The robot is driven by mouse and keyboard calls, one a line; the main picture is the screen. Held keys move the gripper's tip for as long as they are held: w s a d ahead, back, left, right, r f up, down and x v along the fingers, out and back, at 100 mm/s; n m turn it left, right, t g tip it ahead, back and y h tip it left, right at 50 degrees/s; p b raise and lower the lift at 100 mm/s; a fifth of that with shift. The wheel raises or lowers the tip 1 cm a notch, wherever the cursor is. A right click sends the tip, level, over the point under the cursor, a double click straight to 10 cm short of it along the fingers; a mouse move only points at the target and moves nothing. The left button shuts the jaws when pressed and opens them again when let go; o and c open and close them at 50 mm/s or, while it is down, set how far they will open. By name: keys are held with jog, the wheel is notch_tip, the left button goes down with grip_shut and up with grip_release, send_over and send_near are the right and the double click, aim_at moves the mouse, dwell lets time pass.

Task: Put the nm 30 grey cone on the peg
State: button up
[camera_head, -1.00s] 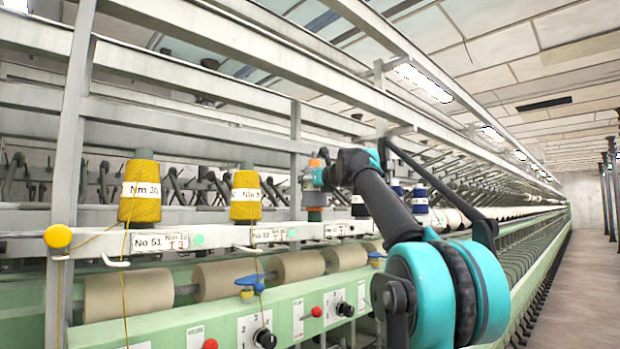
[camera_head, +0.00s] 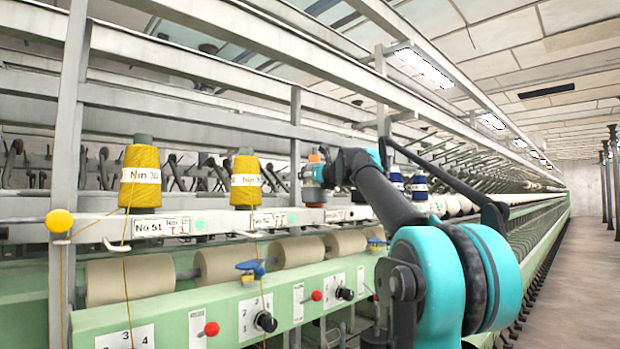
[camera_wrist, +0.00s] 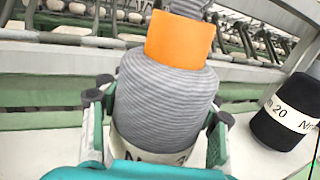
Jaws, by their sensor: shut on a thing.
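The grey cone (camera_wrist: 165,95) is a striped grey yarn package with an orange top (camera_wrist: 180,40) and a white label low on its side, partly hidden. My gripper (camera_wrist: 157,115) is shut around it in the wrist view, one finger on each side. In the head view, the orange top (camera_head: 315,157) shows at my gripper (camera_head: 314,172), above the front rail and right of the yellow cones. The peg cannot be made out; the cone and gripper may hide it. I cannot tell whether the cone's base touches anything.
Yellow Nm 30 cones (camera_head: 140,193) (camera_head: 245,190) stand along the rail (camera_head: 110,229) to the left. A black Nm 20 cone (camera_wrist: 288,112) stands close right of my gripper in the wrist view. Dark blue cones (camera_head: 419,188) stand beyond. The aisle (camera_head: 580,260) at right is clear.

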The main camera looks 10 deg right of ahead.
jog(key=o, duration=1.8)
jog(key=v, duration=1.2)
